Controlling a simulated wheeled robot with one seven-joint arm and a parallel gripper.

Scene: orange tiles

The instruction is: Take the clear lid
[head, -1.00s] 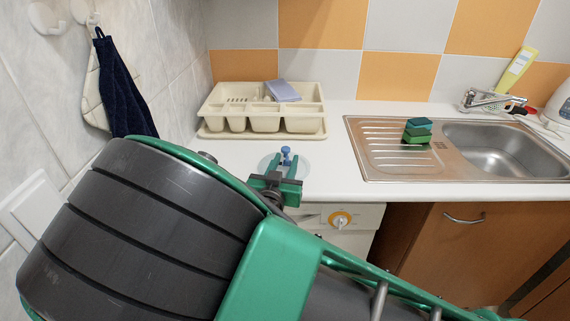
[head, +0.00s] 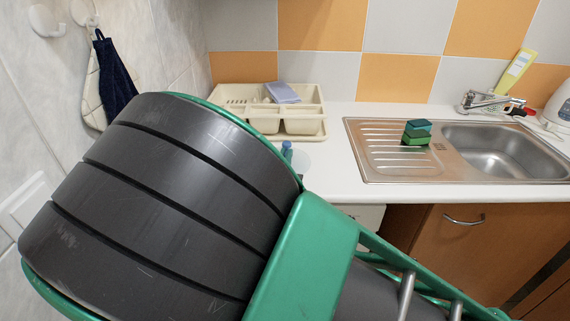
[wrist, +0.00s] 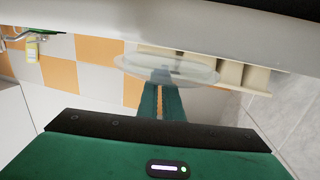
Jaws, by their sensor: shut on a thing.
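The clear lid (wrist: 190,67) is a round, see-through disc with a blue knob. In the wrist view it lies across the tips of my green gripper (wrist: 163,84), which is shut on the knob. In the head view my arm hides the gripper and much of the lid. The blue knob (head: 287,150) and a faint right part of the lid (head: 302,161) show past the arm, near the counter's front edge. I cannot tell whether the lid touches the counter.
A cream cutlery drainer (head: 300,127) with a lilac sponge (head: 283,92) stands behind the lid on the white counter (head: 335,165). To the right are a steel sink (head: 500,150) and green sponges (head: 416,132). A dark blue mitt (head: 115,80) hangs on the left wall.

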